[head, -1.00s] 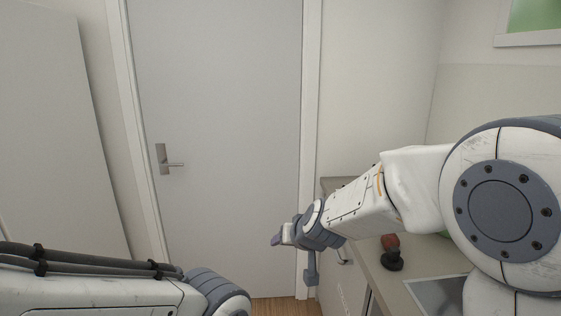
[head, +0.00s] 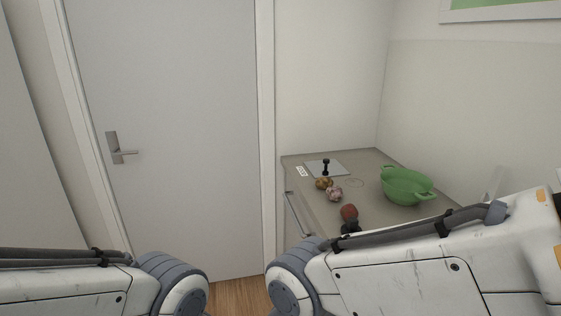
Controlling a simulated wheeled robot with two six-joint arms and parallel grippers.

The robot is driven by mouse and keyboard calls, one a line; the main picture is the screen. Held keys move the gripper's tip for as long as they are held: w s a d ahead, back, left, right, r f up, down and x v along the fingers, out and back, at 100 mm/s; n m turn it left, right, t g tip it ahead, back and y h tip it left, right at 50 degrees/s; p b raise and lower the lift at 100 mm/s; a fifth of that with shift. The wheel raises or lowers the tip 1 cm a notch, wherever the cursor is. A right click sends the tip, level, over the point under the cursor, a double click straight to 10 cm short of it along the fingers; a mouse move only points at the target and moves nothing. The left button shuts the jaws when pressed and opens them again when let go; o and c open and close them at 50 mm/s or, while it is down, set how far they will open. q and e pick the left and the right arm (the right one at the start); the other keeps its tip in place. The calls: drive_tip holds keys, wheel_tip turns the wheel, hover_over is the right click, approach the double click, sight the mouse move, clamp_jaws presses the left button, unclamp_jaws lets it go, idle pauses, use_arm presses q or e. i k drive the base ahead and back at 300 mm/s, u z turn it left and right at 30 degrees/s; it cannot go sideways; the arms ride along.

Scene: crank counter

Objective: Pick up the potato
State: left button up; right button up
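A small brown, roundish thing (head: 323,183) that looks like the potato lies on the grey counter (head: 300,178), near its back left part. A pinkish, bulb-like thing (head: 335,194) lies right beside it, in front and to the right. My left and right arms show at the bottom of the head view, but neither gripper is in view. The right arm reaches across the near part of the counter and hides it.
A green two-handled bowl (head: 408,186) stands on the right of the counter. A flat plate with a dark upright knob (head: 325,167) is at the back. A reddish thing (head: 349,212) sits nearer, by a dark object. A door (head: 170,120) is at the left.

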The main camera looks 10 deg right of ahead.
sight(321, 182)
drive_tip(key=k, duration=1.7)
drive_tip(key=u, duration=0.7)
drive_tip(key=i, duration=3.55)
drive_tip(key=z, duration=1.8)
drive_tip(key=i, duration=0.5)
drive_tip(key=z, duration=0.05)
